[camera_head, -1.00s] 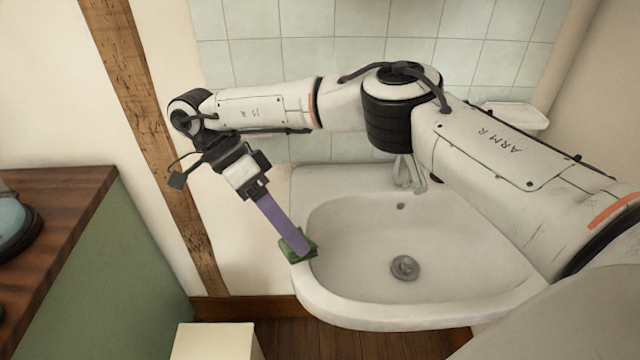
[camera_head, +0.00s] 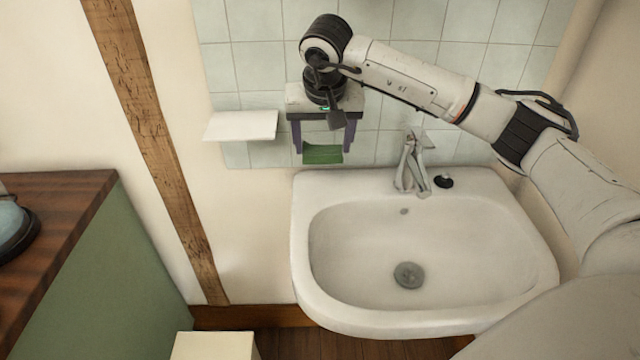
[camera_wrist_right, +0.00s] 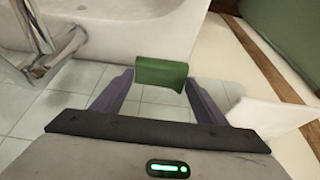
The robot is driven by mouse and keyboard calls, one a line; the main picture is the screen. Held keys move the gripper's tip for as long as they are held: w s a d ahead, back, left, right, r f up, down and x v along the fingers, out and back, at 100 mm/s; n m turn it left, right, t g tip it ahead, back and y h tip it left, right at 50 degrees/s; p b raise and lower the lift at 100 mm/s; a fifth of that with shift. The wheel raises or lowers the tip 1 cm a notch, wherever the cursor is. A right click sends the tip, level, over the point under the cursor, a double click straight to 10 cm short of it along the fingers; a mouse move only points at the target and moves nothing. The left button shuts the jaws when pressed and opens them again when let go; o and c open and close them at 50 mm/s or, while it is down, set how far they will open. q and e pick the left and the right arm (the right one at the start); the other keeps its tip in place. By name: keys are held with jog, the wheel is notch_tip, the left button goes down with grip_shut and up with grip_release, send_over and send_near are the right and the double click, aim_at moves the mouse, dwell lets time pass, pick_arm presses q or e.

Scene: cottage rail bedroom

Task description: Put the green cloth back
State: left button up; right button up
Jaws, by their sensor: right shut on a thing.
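The green cloth (camera_head: 322,154) hangs between the fingertips of my right gripper (camera_head: 323,148), in front of the tiled wall and above the back left edge of the sink. The purple fingers are wide apart, with the cloth spanning the space between them. In the right wrist view the cloth (camera_wrist_right: 161,75) lies across the fingertips of the gripper (camera_wrist_right: 160,82), a finger at each side. My left gripper is not in view.
A white wall shelf (camera_head: 240,126) is just left of the right gripper; its top looks empty. The sink (camera_head: 335,290) is below, with a metal tap (camera_head: 411,165) at its back. A wooden-topped green cabinet (camera_head: 75,265) stands at the left.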

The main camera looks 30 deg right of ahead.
notch_tip(320, 180, down, 9)
jog(key=shift+s+r, duration=0.1)
jog(key=shift+c, duration=0.3)
jog(key=o, duration=1)
jog(key=v, duration=1.2)
jog(key=shift+r, duration=0.1)
